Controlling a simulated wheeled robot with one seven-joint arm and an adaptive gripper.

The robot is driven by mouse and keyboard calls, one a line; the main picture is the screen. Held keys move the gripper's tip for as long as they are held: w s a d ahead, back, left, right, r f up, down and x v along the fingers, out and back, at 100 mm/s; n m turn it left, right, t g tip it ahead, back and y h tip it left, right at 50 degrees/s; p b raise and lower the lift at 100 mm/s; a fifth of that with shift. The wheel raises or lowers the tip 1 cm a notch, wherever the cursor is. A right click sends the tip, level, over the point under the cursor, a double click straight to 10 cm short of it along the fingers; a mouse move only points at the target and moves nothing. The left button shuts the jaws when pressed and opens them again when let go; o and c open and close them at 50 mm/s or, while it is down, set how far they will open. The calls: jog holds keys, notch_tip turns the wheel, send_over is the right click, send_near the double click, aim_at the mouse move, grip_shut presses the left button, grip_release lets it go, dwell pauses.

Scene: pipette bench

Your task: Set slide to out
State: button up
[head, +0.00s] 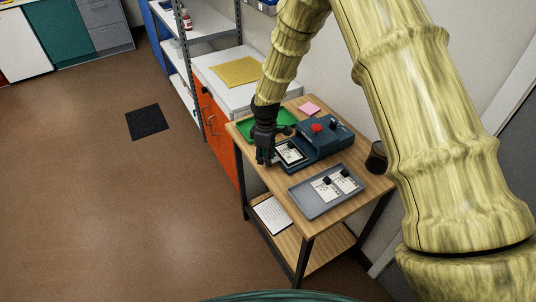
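A dark blue-grey device (322,136) with a red knob (317,128) on top stands on a small wooden table (322,220). At its front left is a dark-framed part with a white printed face (289,152), which may be the slide; I cannot tell how far out it stands. My gripper (266,158) points down just left of this part, at the table's left edge. Whether it touches the part is unclear. The fingers are small and dark, so I cannot see whether they are open or shut.
A grey tray (315,209) with two white cards and black knobs lies in front of the device. A green tray (246,127) is behind my gripper. A pink pad (309,108) lies at the back, a dark cup (376,158) at the right. Floor to the left is mostly clear.

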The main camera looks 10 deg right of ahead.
jog(key=shift+w+a+f, duration=0.25)
jog(key=shift+a+f, duration=0.1)
jog(key=shift+f, duration=0.25)
jog(key=shift+s+d+r, duration=0.15)
jog(key=shift+d+r, duration=0.2)
jog(key=shift+w+r, duration=0.25)
jog(key=shift+r, duration=0.3)
notch_tip(320, 180, up, 11)
jog(key=shift+s, duration=0.25)
